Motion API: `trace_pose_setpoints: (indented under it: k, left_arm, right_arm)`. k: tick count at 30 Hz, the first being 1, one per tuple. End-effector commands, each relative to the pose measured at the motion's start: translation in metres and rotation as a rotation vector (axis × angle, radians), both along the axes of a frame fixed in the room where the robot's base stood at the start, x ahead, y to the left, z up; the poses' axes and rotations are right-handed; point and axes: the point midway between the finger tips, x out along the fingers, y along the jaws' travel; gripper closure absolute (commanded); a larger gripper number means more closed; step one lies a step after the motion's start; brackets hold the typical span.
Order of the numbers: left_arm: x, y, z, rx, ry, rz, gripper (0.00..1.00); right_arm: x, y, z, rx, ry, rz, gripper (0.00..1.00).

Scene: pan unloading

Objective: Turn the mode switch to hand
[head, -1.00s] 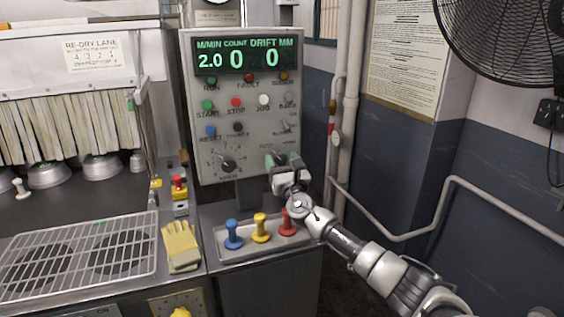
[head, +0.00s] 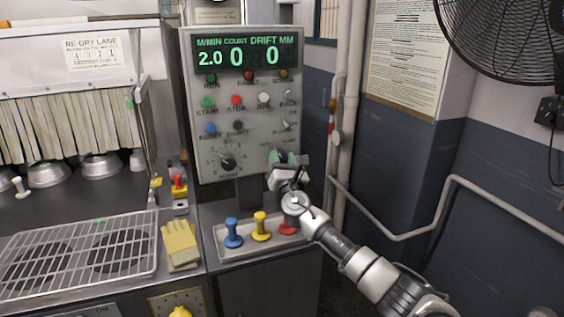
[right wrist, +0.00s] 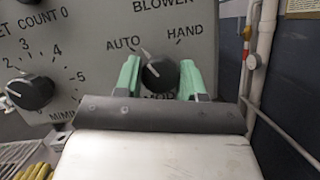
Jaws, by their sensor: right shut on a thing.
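The mode switch (right wrist: 158,74) is a black round knob low on the grey panel's right side, between the printed words AUTO on the left and HAND on the right. Its white pointer mark leans up and left, toward AUTO. My right gripper (right wrist: 159,76) is shut on the knob, one green finger on each side. In the head view my right gripper (head: 284,160) is at the lower right of the control panel (head: 215,140) and hides most of the switch. My left gripper is not in view.
A numbered dial (head: 228,163) sits left of the switch. Below the panel is a tray (head: 225,256) with blue, yellow and red knob-topped pieces; my arm passes over the red one (head: 287,228). Pipes (head: 348,110) run up the wall to the right.

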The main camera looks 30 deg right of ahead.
Motion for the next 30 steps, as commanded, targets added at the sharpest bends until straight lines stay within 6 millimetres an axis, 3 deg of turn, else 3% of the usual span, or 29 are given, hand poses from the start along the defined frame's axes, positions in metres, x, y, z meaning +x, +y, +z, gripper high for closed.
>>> trace_pose_setpoints:
  k: [14,30]
  left_arm:
    - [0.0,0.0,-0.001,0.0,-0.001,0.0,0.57]
    - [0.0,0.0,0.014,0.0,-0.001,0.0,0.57]
  right_arm:
    - [0.0,0.002,0.001,0.445,-0.107,0.001,0.84]
    - [0.001,0.003,0.004,0.939,-0.225,-0.001,0.84]
